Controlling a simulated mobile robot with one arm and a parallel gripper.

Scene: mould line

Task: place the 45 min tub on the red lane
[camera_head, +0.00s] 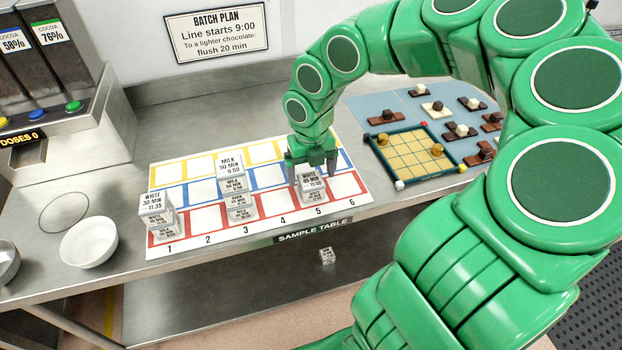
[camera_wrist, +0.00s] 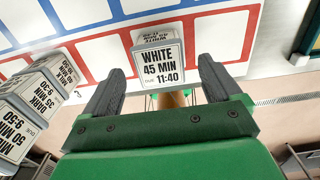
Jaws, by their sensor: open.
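The white-labelled 45 min tub (camera_head: 310,186) stands on the red lane of the mat (camera_head: 346,184), at column 5. Its label reads WHITE 45 MIN 11:40 in the wrist view (camera_wrist: 160,66). My gripper (camera_head: 312,158) is over the tub in the head view and hides part of its top. In the wrist view my gripper (camera_wrist: 161,82) is open, one finger to each side and the tub just beyond the fingertips. The tub looks upright and apart from both fingers.
A 30 min tub (camera_head: 155,208) stands at column 1. A milk 50 min tub (camera_head: 232,172) and another tub (camera_head: 240,206) are near column 3. A white bowl (camera_head: 89,242) is left; a game board (camera_head: 408,150) is right. A small tub (camera_head: 327,256) lies on the lower shelf.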

